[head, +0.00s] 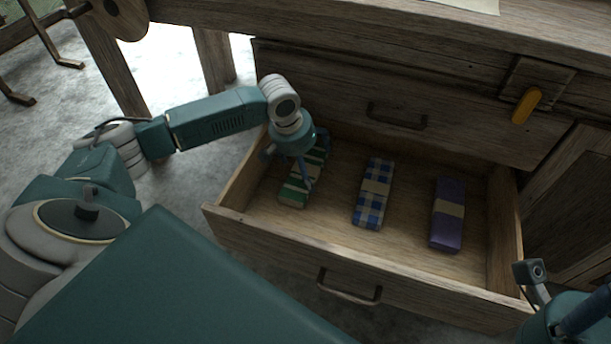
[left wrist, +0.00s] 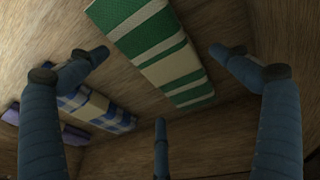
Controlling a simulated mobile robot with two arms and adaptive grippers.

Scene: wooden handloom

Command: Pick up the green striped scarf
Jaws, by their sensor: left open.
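The green and white striped scarf (head: 296,191), with a tan band around it, lies at the left of the open drawer. My left gripper (head: 303,165) is over it and hides part of it. In the left wrist view the scarf (left wrist: 163,52) lies between the spread blue fingers of the open left gripper (left wrist: 158,75). The fingers look clear of the scarf, and nothing is held. Part of my right gripper (head: 586,314) shows at the lower right corner, and its jaws cannot be made out.
A blue checked scarf (head: 373,194) and a purple scarf (head: 447,215) lie to the right in the same drawer (head: 330,255). The drawer's left wall (head: 243,173) is close to my left gripper. The desk top (head: 370,25) overhangs behind. Bare drawer floor separates the scarves.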

